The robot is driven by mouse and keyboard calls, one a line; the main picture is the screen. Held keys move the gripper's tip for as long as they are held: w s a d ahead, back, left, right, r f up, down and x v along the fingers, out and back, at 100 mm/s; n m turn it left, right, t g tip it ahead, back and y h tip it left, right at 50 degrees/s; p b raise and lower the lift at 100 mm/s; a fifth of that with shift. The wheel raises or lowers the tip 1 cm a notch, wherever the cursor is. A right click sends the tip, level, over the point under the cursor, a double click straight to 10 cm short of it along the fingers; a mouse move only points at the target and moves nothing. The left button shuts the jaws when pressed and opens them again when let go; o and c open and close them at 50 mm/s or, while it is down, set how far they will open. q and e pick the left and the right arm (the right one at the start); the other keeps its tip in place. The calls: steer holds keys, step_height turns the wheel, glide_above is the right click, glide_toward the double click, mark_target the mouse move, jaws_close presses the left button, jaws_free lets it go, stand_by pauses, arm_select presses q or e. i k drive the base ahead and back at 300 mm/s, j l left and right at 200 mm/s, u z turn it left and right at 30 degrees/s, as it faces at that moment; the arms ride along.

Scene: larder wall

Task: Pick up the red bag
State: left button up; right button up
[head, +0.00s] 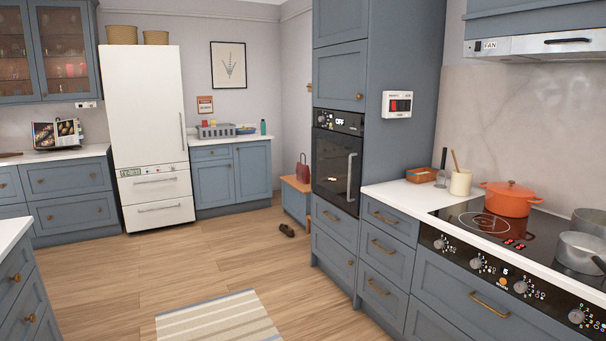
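A small dark red bag (302,168) with an upright handle stands on the wooden top of a low blue bench (296,184) at the back, in the gap between the far counter and the tall oven cabinet. The bag looks upright and is small in the head view. The right part of the bench is hidden behind the oven cabinet. Neither of my grippers shows in the head view, and nothing is seen touching the bag.
Open wooden floor (230,248) lies ahead, with a striped rug (218,318) in front. Dark shoes (287,230) lie on the floor before the bench. The oven cabinet (336,160) and stove counter bound the right; a counter corner (14,232) juts in at left.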

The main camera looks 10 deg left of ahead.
mark_target(302, 172)
steer(key=i+j+u, duration=0.25)
steer(key=i, duration=0.7)
steer(key=i+u, duration=0.3)
steer(key=i, duration=4.25)
steer(key=i+j+z, duration=0.1)
steer(key=i+z, duration=0.3)
steer(key=i+j+z, duration=0.4)
steer(key=i, duration=0.2)
steer(key=i+j+z, duration=0.4)
steer(key=i+l, duration=0.05)
steer(key=l, duration=0.05)
